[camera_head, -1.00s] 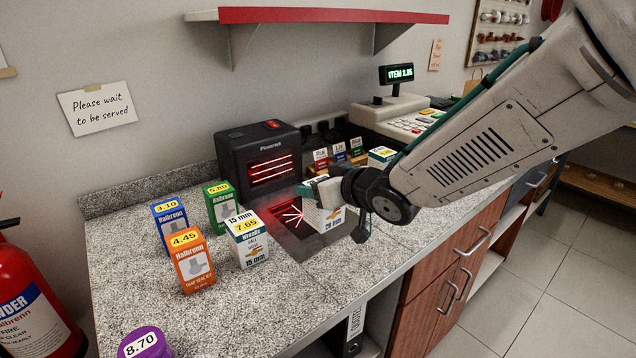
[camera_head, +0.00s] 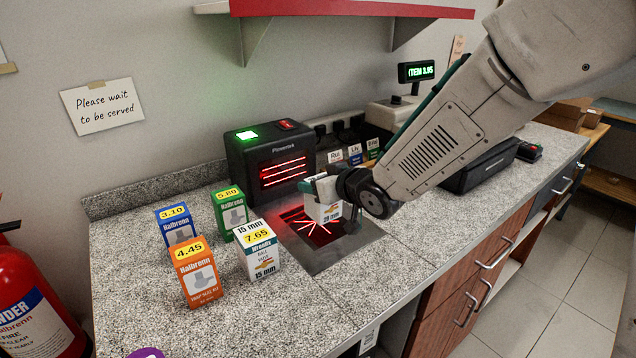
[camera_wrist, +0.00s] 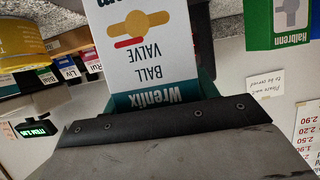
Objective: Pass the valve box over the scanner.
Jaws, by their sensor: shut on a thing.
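My gripper (camera_head: 332,200) is shut on a white Wrenix ball valve box (camera_head: 322,211). The held box also fills the top middle of the wrist view (camera_wrist: 150,45), its lettering upside down. The scanner (camera_head: 268,165) is a dark block with glowing red slits and a lit green panel on top. Its flat plate (camera_head: 352,246) lies in the counter in front. Red beams show on the plate around the held box. The box is over the plate; whether it touches the plate I cannot tell. A second white Wrenix valve box, marked 15 mm and 7.65 (camera_head: 257,252), stands left of the plate.
Blue (camera_head: 175,225), green (camera_head: 229,210) and orange (camera_head: 196,273) Halbrenn boxes stand on the counter at left. A till display (camera_head: 416,72) reads ITEM 3.95. A red shelf (camera_head: 350,10) overhangs the back. The counter front by the plate is clear.

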